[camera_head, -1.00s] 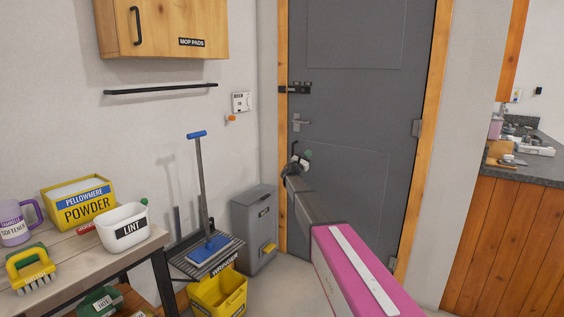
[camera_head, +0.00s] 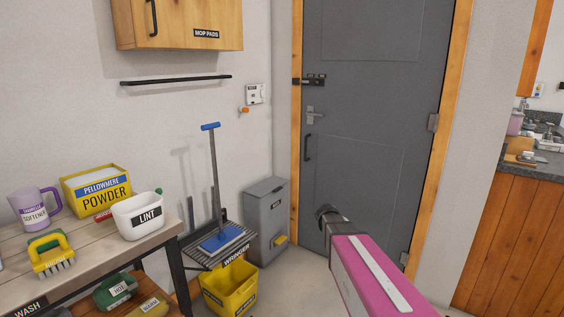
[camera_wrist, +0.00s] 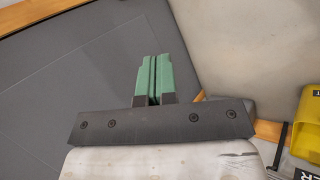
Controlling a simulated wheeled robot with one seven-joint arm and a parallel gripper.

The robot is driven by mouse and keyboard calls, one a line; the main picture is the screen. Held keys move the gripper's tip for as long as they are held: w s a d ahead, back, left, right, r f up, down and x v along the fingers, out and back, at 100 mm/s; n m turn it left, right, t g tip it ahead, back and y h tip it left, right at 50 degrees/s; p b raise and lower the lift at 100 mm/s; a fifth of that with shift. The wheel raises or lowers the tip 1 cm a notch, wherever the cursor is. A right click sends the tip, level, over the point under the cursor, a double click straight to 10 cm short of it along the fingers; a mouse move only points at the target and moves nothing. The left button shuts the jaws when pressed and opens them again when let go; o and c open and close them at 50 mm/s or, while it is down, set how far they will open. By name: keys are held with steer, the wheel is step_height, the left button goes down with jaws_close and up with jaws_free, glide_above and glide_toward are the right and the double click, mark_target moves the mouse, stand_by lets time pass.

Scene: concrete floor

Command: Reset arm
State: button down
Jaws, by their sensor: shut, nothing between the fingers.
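My gripper (camera_wrist: 153,80) shows in the wrist view with its two green fingers pressed together, with nothing between them. Behind it are the grey door (camera_wrist: 65,90) and pale wall or floor surfaces. In the head view my pink arm reaches up from the lower right and ends in a dark joint in front of the grey door (camera_head: 375,110). The fingers are hidden there. The arm appears apart from the door handle (camera_head: 314,114).
A wooden table (camera_head: 95,250) at left holds a powder box (camera_head: 97,190), a lint bin (camera_head: 138,215), a purple softener jug (camera_head: 33,210) and a brush (camera_head: 50,255). A yellow wringer bucket (camera_head: 230,290) and a grey bin (camera_head: 267,215) stand beside it. A wooden counter (camera_head: 515,245) is at right.

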steer(key=s+a+f+m+g+y, duration=0.1)
steer(key=s+a+m+y, duration=0.2)
steer(key=s, duration=0.6)
steer(key=s+a+f+m+g+y, duration=0.1)
steer(key=s+a+f+m+y, duration=0.1)
steer(key=s, duration=0.8)
steer(key=a+m+y, duration=0.1)
steer(key=a+y, duration=0.1)
steer(key=a, duration=0.1)
steer(key=shift+s+a+f+g+y, duration=0.25)
steer(key=shift+g+y, duration=0.05)
